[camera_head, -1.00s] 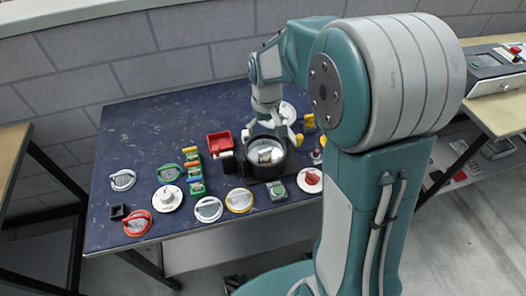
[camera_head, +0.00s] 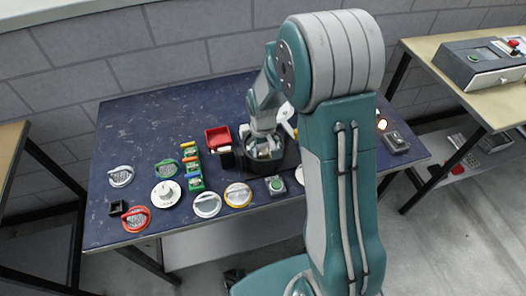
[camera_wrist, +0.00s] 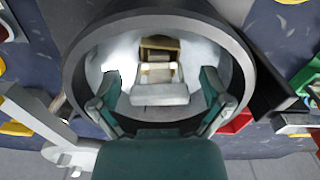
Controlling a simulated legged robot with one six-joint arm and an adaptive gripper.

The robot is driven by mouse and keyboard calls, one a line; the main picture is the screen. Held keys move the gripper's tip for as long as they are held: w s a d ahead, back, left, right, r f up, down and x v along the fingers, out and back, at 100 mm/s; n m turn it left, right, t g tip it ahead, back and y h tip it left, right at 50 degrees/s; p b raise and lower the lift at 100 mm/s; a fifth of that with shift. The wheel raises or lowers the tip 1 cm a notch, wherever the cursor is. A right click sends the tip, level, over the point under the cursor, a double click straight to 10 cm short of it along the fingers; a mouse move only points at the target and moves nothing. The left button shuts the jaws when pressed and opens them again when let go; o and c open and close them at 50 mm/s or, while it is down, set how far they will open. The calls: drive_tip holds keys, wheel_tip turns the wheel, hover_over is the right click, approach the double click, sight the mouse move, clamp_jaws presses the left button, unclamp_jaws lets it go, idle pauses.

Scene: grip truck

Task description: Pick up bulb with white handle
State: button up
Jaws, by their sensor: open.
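I cannot see the fingers touching anything. In the head view, my gripper and arm hide much of the dish.
The dark blue table (camera_head: 135,130) holds a red bin (camera_head: 217,137), green and yellow blocks (camera_head: 192,165), a white dial (camera_head: 166,193) and several round-handled pieces. A black box (camera_head: 226,157) stands left of the dish. The table's back left is clear.

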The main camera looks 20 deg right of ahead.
drive_tip(key=c, duration=1.2)
